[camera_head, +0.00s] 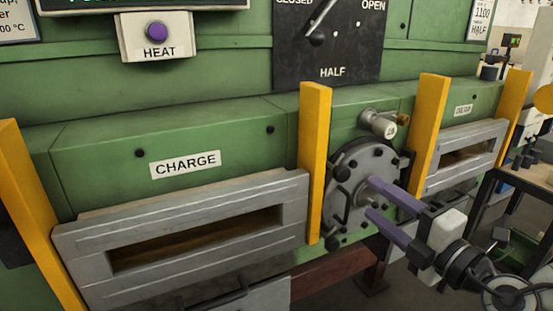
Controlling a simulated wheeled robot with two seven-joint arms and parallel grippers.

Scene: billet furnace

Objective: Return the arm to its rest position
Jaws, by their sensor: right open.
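My right gripper (372,197) reaches in from the lower right. Its two purple fingers are apart, with nothing seen between them. The fingertips are in front of the round grey flanged cover (350,165) on the green furnace (90,155) and overlap its right side in the picture. I cannot tell whether they touch it. My left gripper is not in view.
Yellow posts (314,160) stand out beside the grey charge door frame (80,245) and the smaller slotted door (450,170). A dark lever panel (330,50) and a HEAT button box (156,36) are above. A black frame (500,180) stands at right.

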